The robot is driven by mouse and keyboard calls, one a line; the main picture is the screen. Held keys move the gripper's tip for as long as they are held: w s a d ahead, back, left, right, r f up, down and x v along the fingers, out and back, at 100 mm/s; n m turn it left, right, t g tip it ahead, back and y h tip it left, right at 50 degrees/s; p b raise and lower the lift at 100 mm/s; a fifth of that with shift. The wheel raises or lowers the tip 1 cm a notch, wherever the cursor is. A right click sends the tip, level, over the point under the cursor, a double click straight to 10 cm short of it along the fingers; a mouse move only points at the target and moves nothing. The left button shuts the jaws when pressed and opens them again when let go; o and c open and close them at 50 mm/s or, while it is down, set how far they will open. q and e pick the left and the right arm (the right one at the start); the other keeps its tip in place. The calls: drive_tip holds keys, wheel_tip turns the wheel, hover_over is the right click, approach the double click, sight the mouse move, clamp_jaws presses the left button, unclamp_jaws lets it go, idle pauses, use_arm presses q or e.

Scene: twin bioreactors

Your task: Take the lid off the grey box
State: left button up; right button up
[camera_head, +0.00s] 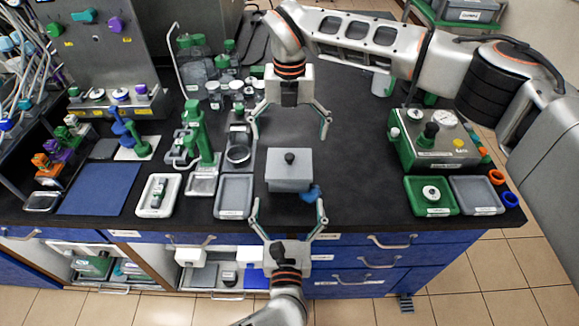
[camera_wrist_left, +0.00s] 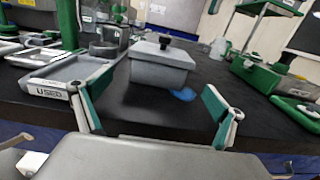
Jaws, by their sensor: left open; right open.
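The grey box (camera_head: 289,181) stands on the black bench top near its front edge. My left gripper (camera_head: 288,206) is open and empty, just in front of the box at the bench edge. It also shows in the left wrist view (camera_wrist_left: 150,105), its fingers spread and apart from the box. My right gripper (camera_head: 290,132) is open and empty, behind the box, apart from it.
A blue object (camera_head: 311,193) lies at the box's front right corner. A grey tray (camera_head: 234,196) is left of the box. A green tray (camera_head: 430,196) and a grey tray (camera_head: 476,195) lie at the right. The bench between box and green tray is clear.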

sight(289, 184)
use_arm(q)
drive_tip(key=shift+w, duration=3.1)
use_arm(e)
drive_tip(key=shift+s, duration=0.1)
